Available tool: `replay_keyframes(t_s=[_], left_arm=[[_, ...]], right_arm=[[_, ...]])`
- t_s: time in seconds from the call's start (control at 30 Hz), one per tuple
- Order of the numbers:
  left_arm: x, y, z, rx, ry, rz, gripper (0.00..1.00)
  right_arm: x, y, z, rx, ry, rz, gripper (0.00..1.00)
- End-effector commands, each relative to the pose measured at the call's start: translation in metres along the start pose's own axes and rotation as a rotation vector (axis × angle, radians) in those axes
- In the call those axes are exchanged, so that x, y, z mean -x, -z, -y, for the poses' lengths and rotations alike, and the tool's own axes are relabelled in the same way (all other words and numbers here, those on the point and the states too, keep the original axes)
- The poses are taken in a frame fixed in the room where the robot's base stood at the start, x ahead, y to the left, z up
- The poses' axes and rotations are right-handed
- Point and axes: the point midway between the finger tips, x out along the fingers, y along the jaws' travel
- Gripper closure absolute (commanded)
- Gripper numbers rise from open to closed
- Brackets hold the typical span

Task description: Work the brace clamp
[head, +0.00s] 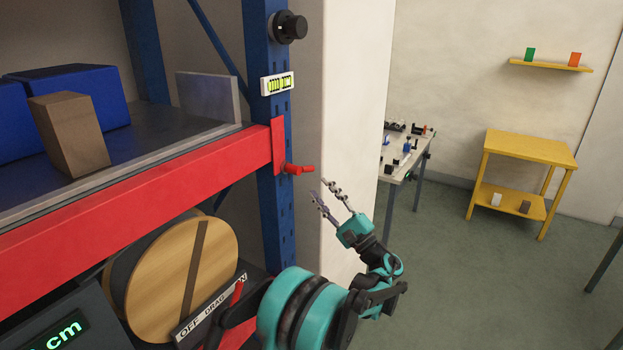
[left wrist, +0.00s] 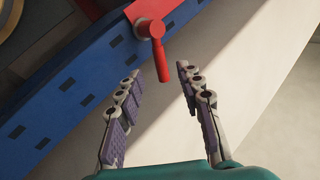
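The clamp that fits the task is a red lever (head: 299,169) on the red beam's end plate (head: 279,146), at the blue upright (head: 270,100). In the head view the lever points right. In the left wrist view the red lever (left wrist: 159,60) hangs from a round hub, its tip just ahead of and between my finger ends. My left gripper (head: 318,189) is open and empty, below and right of the lever, apart from it. Its two fingers (left wrist: 159,72) stand spread in the left wrist view. My right gripper is not in view.
A black knob (head: 289,26) and a green level vial (head: 277,84) sit higher on the upright. Blue boxes (head: 90,88) and a brown block (head: 70,135) stand on the shelf. A wooden reel (head: 180,270) is below. A pale wall (head: 350,110) stands right of the upright.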

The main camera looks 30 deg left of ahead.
Motion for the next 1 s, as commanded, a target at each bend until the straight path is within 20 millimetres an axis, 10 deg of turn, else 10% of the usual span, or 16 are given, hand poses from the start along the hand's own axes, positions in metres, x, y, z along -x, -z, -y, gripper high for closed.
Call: replay_keyframes(t_s=[0.3,0.83,1.0], left_arm=[[0.035,0.0,0.0,0.0,0.0,-0.001,0.63],[0.034,-0.001,-0.003,0.004,-0.015,-0.008,0.63],[0.022,-0.014,-0.034,0.053,-0.179,-0.092,0.63]], right_arm=[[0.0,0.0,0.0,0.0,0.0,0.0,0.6],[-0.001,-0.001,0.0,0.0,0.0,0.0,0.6],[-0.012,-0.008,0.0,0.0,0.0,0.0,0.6]])
